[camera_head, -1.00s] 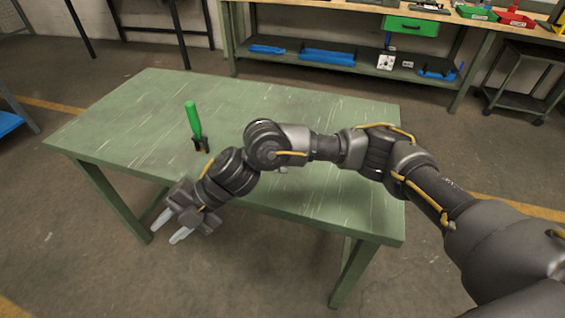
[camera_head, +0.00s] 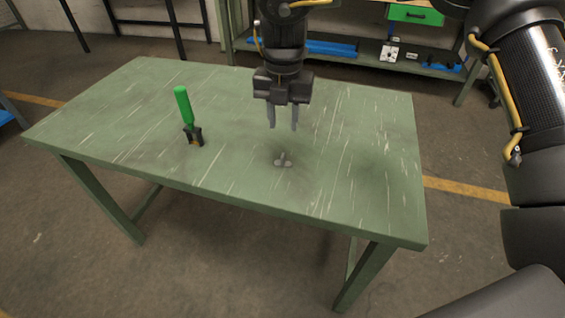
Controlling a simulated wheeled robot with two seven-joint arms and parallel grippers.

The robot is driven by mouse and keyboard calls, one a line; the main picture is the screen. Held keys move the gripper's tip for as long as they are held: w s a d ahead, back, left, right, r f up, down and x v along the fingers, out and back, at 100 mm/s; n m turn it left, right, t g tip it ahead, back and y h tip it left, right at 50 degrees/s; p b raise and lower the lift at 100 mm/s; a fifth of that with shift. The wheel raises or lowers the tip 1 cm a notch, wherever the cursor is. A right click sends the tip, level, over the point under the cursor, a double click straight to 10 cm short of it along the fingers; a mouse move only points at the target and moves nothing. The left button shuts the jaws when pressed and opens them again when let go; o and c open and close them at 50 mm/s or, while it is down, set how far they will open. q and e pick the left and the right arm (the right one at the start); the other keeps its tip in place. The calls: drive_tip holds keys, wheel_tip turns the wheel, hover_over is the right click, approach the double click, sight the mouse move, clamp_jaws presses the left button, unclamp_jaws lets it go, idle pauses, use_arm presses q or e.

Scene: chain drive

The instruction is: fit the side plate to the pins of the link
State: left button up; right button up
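A small grey metal piece with an upright part (camera_head: 283,160) lies on the green table (camera_head: 345,190), right of its middle. It looks like the link with its pins, but it is too small to tell whether the side plate is part of it. I cannot pick out the side plate separately. My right gripper (camera_head: 283,128) points down above the table, just behind and above the grey piece in the picture. Its two fingers are apart with nothing seen between them. My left gripper is not in view.
A green-handled tool (camera_head: 184,106) stands upright on the table's left half, its black lower end on the surface. The rest of the tabletop is clear. Behind stands a workbench with a green drawer (camera_head: 414,15) and blue items (camera_head: 332,47) on its shelf.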

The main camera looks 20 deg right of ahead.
sight(283, 155)
wheel_tip(283, 155, down, 11)
drive_tip(key=shift+s+r, duration=0.1)
idle(0.6)
clamp_jaws()
